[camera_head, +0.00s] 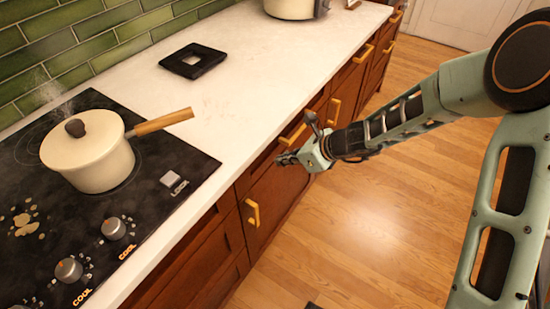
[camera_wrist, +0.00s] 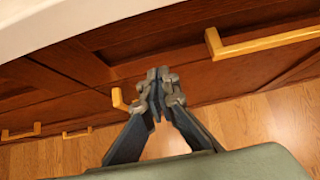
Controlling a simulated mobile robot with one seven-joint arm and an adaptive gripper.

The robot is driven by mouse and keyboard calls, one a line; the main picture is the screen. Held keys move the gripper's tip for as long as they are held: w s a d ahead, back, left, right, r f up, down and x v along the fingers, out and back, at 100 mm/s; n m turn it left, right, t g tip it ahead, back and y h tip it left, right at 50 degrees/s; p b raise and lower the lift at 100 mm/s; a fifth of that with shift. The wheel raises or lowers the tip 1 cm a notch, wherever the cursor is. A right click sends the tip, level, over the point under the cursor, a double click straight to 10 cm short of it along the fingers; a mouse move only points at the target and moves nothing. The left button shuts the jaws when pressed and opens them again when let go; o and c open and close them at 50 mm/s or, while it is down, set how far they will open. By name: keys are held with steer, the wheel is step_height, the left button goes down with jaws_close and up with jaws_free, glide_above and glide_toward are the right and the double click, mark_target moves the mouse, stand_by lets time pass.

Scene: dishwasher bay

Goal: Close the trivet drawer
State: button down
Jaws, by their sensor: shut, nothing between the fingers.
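The wooden drawer fronts (camera_wrist: 180,50) run below the white countertop, with yellow handles. In the wrist view one handle (camera_wrist: 260,42) is at upper right and another handle (camera_wrist: 119,99) is just left of my fingertips. My gripper (camera_wrist: 158,80) is shut and empty, its fingertips together in front of the dark wood. In the head view my gripper (camera_head: 283,158) is at the cabinet front, below a drawer handle (camera_head: 295,132). I see no clearly protruding drawer, and no label tells which is the trivet drawer. Whether the fingertips touch the wood I cannot tell.
A black square trivet (camera_head: 193,60) lies on the countertop (camera_head: 240,80). A cream pot (camera_head: 88,158) with a wooden handle stands on the black cooktop (camera_head: 150,215). Another cabinet handle (camera_head: 253,212) is lower left of my gripper.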

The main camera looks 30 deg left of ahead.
steer(key=p+v, duration=0.1)
steer(key=v, duration=0.9)
steer(key=shift+d+p, duration=0.3)
steer(key=shift+f, duration=0.1)
